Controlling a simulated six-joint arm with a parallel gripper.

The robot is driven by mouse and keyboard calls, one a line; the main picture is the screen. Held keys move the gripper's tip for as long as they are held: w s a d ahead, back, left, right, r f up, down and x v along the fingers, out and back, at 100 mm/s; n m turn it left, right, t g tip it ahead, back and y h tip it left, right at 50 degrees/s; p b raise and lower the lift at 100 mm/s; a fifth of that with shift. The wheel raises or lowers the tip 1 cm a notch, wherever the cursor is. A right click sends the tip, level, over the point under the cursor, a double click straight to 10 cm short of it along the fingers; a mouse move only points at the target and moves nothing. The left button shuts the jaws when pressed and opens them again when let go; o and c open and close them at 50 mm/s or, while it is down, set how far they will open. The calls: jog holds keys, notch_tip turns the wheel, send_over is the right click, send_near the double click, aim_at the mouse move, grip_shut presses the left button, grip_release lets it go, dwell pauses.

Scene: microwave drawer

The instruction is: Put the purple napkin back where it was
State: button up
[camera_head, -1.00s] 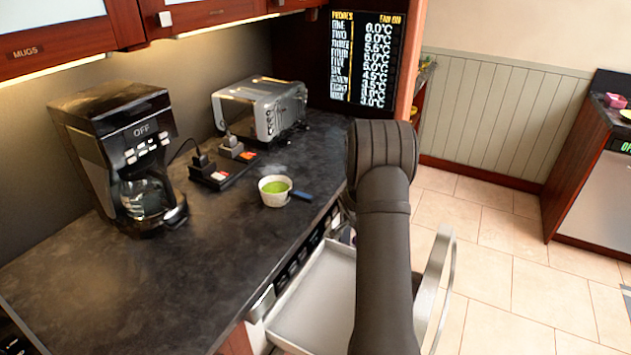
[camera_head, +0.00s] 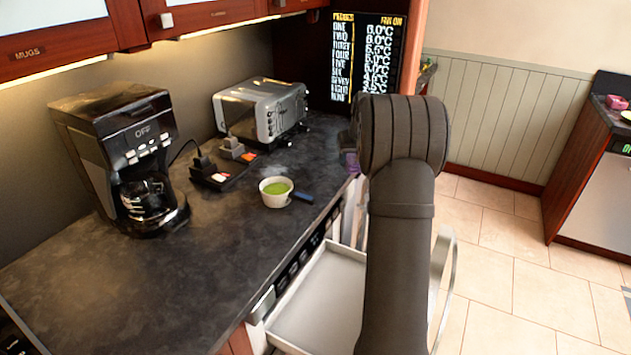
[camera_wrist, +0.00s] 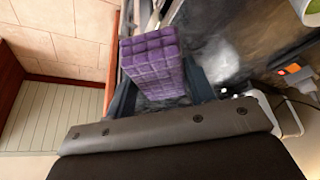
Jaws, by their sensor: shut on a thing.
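The purple napkin (camera_wrist: 152,62) is a thick, quilted-looking block between the two dark fingers of my gripper (camera_wrist: 161,85), which is shut on it. In the head view, a small purple part of the napkin (camera_head: 352,162) shows at the counter's right edge, left of my arm. My arm hides the rest of it and the gripper there. In the wrist view, the napkin is over or beside the dark counter edge; I cannot tell whether it touches the counter.
A pulled-out light drawer (camera_head: 318,305) with a bare visible floor is below the counter (camera_head: 130,290). A white bowl (camera_head: 274,193) with green contents, a coffee maker (camera_head: 120,150), a toaster (camera_head: 260,110) and a power strip (camera_head: 222,170) stand on the counter. Its near part is clear.

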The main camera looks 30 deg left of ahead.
jog(key=shift+a+r+n, duration=0.2)
jog(key=shift+r, duration=0.3)
jog(key=shift+a+r+n, duration=0.15)
jog(key=shift+r+n, duration=0.05)
jog(key=shift+r, duration=0.3)
send_over(315, 179)
jog(key=s+d, duration=0.1)
notch_tip(315, 179, down, 7)
jog(key=shift+r, duration=0.2)
jog(key=shift+f, duration=2.05)
jog(key=shift+f, duration=0.15)
jog(key=o, duration=0.9)
jog(key=shift+o, duration=0.2)
jog(key=v, duration=1.2)
jog(key=shift+w+d, duration=0.15)
jog(key=shift+w, duration=0.05)
